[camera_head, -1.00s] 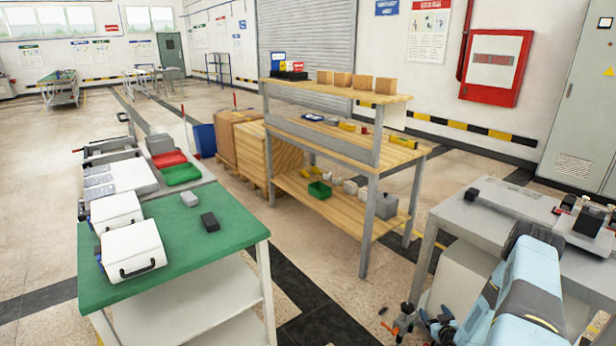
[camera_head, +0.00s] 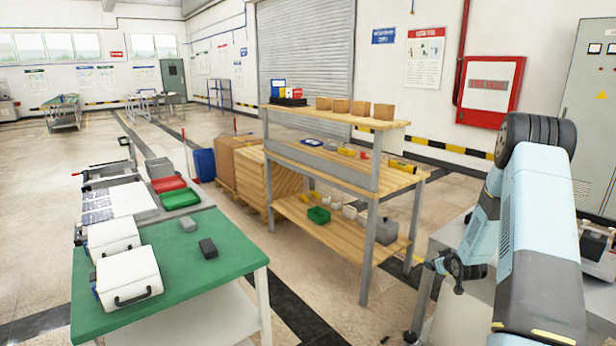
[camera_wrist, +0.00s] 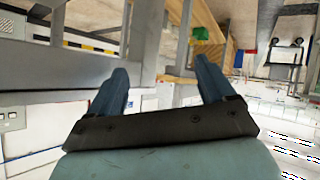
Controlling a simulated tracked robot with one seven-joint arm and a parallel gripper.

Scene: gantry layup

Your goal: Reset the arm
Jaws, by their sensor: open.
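My gripper (camera_wrist: 160,78) shows in the wrist view with its two blue-grey fingers spread apart. Nothing is between them. In the head view my light blue arm rises at the right side, its dark rounded joint up in front of the wall and grey cabinet. I cannot make out the gripper clearly in the head view. The wrist view is turned over, with the wall low in the picture and the table frame and shelf high.
A wooden shelf bench (camera_head: 340,150) stands in the middle, its lower shelf holding a green bin (camera_head: 318,215). A green-topped table (camera_head: 190,270) with white cases stands at left. A grey table (camera_head: 455,240) lies beside my arm. Open floor lies between the tables.

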